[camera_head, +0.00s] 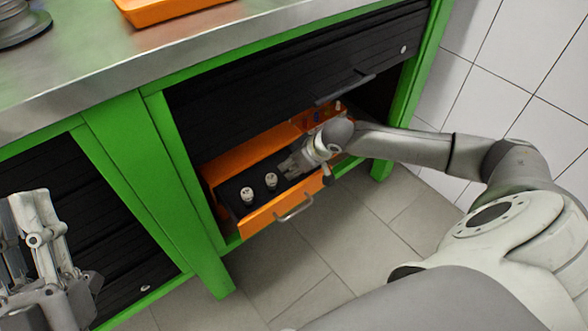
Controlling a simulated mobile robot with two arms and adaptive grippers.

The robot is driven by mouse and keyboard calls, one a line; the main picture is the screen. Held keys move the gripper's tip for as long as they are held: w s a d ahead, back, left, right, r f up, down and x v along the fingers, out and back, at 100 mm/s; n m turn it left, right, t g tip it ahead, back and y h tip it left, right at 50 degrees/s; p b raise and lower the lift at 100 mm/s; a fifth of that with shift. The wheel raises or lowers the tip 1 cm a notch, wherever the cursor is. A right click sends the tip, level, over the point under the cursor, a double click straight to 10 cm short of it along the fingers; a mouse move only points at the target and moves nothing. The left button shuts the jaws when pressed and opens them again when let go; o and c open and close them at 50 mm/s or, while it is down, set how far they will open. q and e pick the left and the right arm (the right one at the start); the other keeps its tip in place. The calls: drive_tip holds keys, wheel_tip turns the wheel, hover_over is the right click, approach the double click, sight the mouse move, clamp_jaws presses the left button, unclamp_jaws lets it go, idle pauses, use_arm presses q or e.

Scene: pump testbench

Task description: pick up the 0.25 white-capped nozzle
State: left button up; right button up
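Two white-capped nozzles stand in the dark insert of an open orange drawer (259,219): one at the left (247,195) and one to its right (271,180). Their size marks are too small to read. My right gripper (287,168) reaches down into the drawer, just right of the second nozzle. Its fingertips are small and partly hidden, so I cannot tell whether it is open or holds anything. My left gripper (62,290) is at the lower left, in front of the green bench and away from the drawer. Its finger opening is unclear.
The drawer has a metal handle (294,208) and sits in a green-framed bench (165,180). A dark shutter (290,80) hangs above it. Small coloured items (316,116) lie at the drawer's far right. An orange tray (165,8) is on the metal top. Floor before the drawer is clear.

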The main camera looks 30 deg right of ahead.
clamp_jaws()
drive_tip(key=shift+r, duration=0.1)
